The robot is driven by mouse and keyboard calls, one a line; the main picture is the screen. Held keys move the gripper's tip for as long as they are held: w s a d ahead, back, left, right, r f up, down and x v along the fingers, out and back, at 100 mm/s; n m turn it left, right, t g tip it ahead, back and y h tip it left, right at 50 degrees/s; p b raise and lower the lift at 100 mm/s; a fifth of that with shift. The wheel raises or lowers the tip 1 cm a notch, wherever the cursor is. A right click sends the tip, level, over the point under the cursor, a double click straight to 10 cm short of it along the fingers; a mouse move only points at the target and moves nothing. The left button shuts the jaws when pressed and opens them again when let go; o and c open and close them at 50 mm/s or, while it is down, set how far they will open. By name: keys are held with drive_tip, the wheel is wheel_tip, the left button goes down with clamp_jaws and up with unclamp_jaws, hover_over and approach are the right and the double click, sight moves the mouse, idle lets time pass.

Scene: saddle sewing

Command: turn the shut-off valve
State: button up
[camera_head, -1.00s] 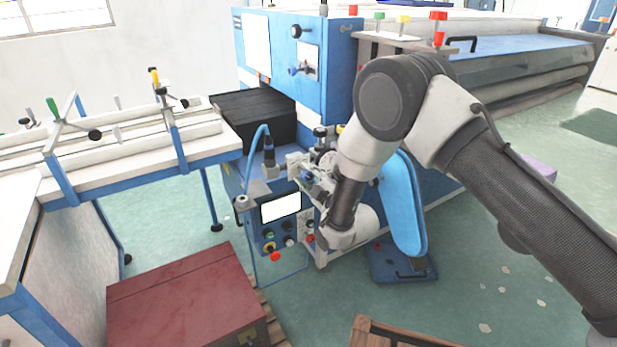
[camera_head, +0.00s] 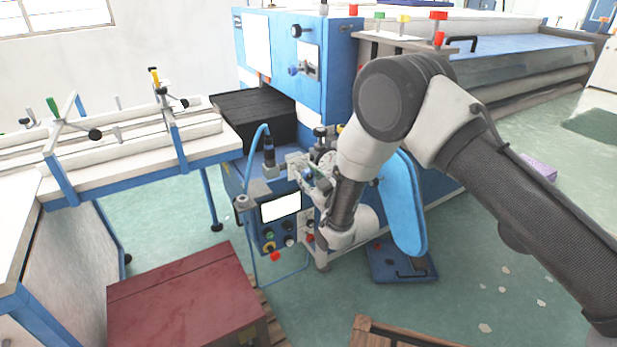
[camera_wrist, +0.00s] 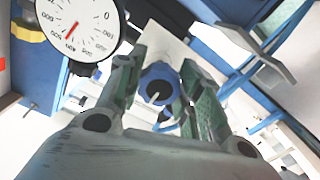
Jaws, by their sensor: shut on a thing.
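In the wrist view a round blue valve knob (camera_wrist: 157,84) with a pale centre pin sits between my two fingers. A white plate (camera_wrist: 165,42) stands behind it. My gripper (camera_wrist: 160,92) is shut on the knob, one finger on each side. In the head view my gripper (camera_head: 311,177) is at the front of the blue machine, just above and right of its small control box. The valve is mostly hidden there by the fingers and wrist.
A round white gauge (camera_wrist: 78,25) is close to the left finger. In the head view a control box with a bright screen (camera_head: 281,207) is below left of my gripper, and a blue upright panel (camera_head: 408,205) is right of my wrist. A red chest (camera_head: 185,300) stands in front.

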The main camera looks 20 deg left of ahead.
drive_tip(key=m, duration=0.4)
drive_tip(key=shift+m, duration=0.3)
drive_tip(key=m, duration=0.4)
drive_tip(key=shift+m, duration=0.4)
drive_tip(key=o, duration=1)
drive_tip(key=shift+o, duration=0.2)
drive_tip(key=v, duration=1.2)
drive_tip(key=shift+s+a, duration=0.1)
